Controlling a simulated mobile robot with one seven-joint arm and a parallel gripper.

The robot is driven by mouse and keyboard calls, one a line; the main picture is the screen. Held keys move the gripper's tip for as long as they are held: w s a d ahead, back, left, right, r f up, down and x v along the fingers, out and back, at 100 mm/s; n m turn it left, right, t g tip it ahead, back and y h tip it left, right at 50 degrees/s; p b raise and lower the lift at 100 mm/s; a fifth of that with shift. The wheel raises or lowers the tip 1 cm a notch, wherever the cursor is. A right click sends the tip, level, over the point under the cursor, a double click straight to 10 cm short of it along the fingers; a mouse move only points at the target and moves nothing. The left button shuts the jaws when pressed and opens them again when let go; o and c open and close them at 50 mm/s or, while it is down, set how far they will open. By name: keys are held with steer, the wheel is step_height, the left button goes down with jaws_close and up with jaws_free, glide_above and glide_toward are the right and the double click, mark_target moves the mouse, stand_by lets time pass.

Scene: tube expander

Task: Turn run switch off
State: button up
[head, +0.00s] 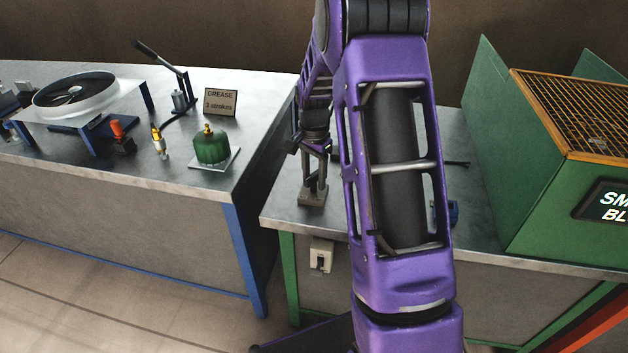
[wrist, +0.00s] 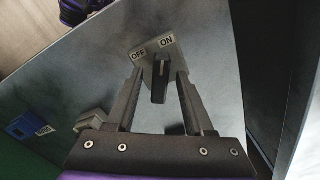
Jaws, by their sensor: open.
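The run switch shows in the wrist view as a light plate (wrist: 149,72) marked OFF on the left and ON on the right, with a black lever (wrist: 159,84) in front. The lever's upper end appears nearer the ON label; its exact setting is hard to tell. My gripper (wrist: 160,78) is open, with one finger on each side of the lever. I cannot tell whether either finger touches it. In the head view my gripper (head: 314,180) points down at a small grey block on the bench's left front part; my arm hides much of the bench.
A blue labelled box (wrist: 24,126) and a small grey block (wrist: 92,119) sit to the left in the wrist view. A green machine with an orange grille (head: 575,110) stands at right. A white switch box (head: 320,256) is on the bench front. Another bench (head: 130,180) stands at left.

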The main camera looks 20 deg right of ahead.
steer(key=shift+f, duration=0.6)
jaws_close()
steer(key=shift+n, duration=0.3)
steer(key=n+p, duration=0.1)
steer(key=n, duration=0.4)
steer(key=shift+r+n, duration=0.1)
steer(key=shift+n, duration=0.2)
steer(key=n, duration=0.5)
steer(key=shift+n+p, duration=0.3)
steer(key=shift+p, duration=0.1)
